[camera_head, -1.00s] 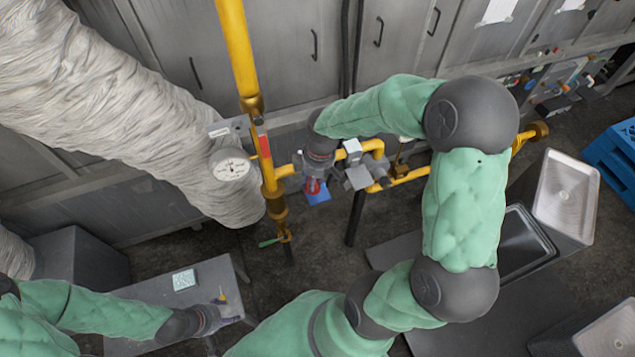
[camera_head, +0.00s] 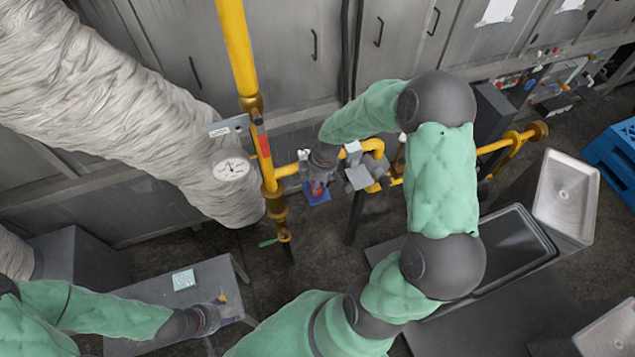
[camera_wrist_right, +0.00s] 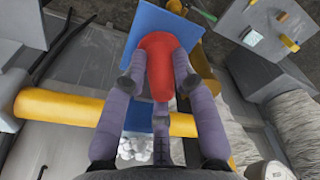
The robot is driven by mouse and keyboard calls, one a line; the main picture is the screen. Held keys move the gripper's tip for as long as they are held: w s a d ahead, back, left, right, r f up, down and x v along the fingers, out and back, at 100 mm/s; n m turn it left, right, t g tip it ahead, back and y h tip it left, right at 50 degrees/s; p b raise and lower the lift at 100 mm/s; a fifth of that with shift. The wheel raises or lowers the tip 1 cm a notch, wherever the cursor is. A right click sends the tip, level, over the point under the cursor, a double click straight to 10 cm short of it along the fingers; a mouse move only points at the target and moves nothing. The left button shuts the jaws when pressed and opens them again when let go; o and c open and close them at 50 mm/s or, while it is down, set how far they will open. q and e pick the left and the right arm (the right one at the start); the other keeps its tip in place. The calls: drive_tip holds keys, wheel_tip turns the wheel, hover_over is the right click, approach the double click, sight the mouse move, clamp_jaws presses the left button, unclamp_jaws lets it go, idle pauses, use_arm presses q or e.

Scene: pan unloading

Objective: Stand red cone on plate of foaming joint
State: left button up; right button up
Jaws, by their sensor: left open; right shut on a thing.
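A red cone (camera_head: 317,188) is between the fingers of my right gripper (camera_head: 320,178), which is shut on it. In the right wrist view the cone (camera_wrist_right: 157,60) has its wide end away from my right gripper (camera_wrist_right: 158,85). A blue plate (camera_head: 322,199) is by the yellow pipe, and the cone is over it in view; contact cannot be told. The plate also shows in the wrist view (camera_wrist_right: 190,25). White foam (camera_wrist_right: 132,150) shows below the pipe there, beside another blue patch (camera_wrist_right: 137,118). My left gripper (camera_head: 222,310) is open over the grey table.
A grey table (camera_head: 135,292) at lower left holds a pale cyan block (camera_head: 184,279). A thick wrapped duct (camera_head: 120,90) hangs at left.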

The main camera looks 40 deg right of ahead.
sight(322, 191)
drive_tip(key=shift+f, duration=0.2)
drive_tip(key=o, duration=1)
drive_tip(key=shift+o, duration=0.2)
drive_tip(key=shift+r, duration=0.1)
wheel_tip(322, 191, up, 12)
drive_tip(key=s, duration=0.1)
drive_tip(key=a+f+m+y, duration=0.2)
drive_tip(key=a+f+m, duration=0.2)
drive_tip(key=a+f, duration=1)
drive_tip(key=s+a+f+m+y, duration=0.1)
drive_tip(key=s+a+f+m, duration=0.5)
drive_tip(key=s+a+f, duration=0.4)
drive_tip(key=shift+f+g+p, duration=0.3)
drive_tip(key=shift+f+p, duration=0.05)
drive_tip(key=shift+f, duration=1.2)
